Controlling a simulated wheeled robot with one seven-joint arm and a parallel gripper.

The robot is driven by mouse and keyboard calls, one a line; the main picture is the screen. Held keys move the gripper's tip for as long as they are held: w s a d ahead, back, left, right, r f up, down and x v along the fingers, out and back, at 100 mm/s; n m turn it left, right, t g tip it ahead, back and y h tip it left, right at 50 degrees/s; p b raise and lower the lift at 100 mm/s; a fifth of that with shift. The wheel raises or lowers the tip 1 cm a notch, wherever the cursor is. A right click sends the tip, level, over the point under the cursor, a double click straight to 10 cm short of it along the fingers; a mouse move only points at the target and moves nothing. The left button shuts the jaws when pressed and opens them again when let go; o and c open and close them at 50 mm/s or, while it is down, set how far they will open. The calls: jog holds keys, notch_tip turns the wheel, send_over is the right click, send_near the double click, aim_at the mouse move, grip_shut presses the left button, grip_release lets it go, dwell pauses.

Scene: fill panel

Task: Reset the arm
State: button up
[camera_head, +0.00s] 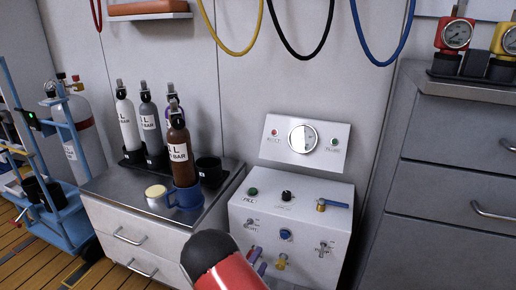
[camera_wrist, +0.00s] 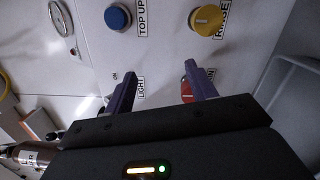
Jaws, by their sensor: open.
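My gripper (camera_wrist: 161,68) is open in the wrist view, with its two purple fingers apart and nothing seen between them but panel face. Its fingertips point at the white fill panel (camera_wrist: 150,55); I cannot tell whether they touch it. A blue TOP UP knob (camera_wrist: 117,18) and a yellow knob (camera_wrist: 207,20) sit beyond the fingertips. A red control (camera_wrist: 186,91) is partly hidden by the right finger. In the head view, the fill panel (camera_head: 308,205) is in the centre, and my gripper (camera_head: 258,261) is low at its front, partly hidden by my red arm.
A drawer cabinet (camera_head: 122,222) left of the panel carries several cylinders, a blue mug (camera_head: 187,197) and a lidded jar (camera_head: 156,196). A grey drawer unit (camera_head: 450,170) stands at right. Yellow, black and blue hoses hang above. A blue cart (camera_head: 70,228) stands far left.

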jog(key=s+d+r+m+g+h+p, duration=0.1)
jog(key=s+d+r+m+g+h, duration=0.2)
jog(key=d+r, duration=0.35)
jog(key=s+d+r+m+g+p, duration=0.1)
jog(key=s+d+r+m+g, duration=0.3)
jog(key=d+r+g, duration=0.3)
jog(key=s+d+r+m+g+h+p, duration=0.1)
jog(key=s+d+r+m+g+h, duration=0.2)
jog(key=d+r, duration=0.45)
jog(key=s+a+r+m+t+y+p, duration=0.1)
jog(key=s+a+r+m+y+p, duration=0.1)
jog(key=s+r+y, duration=0.5)
jog(key=s+a+r+m+t+y+p, duration=0.1)
jog(key=s+a+r+m+y+p, duration=0.2)
jog(key=s+r+y, duration=0.3)
jog(key=s+r, duration=0.3)
jog(key=s, duration=0.3)
jog(key=shift+a+r+m+y, duration=0.25)
jog(key=shift+r+m+y, duration=0.05)
jog(key=shift+m+y, duration=0.1)
jog(key=shift+s, duration=0.1)
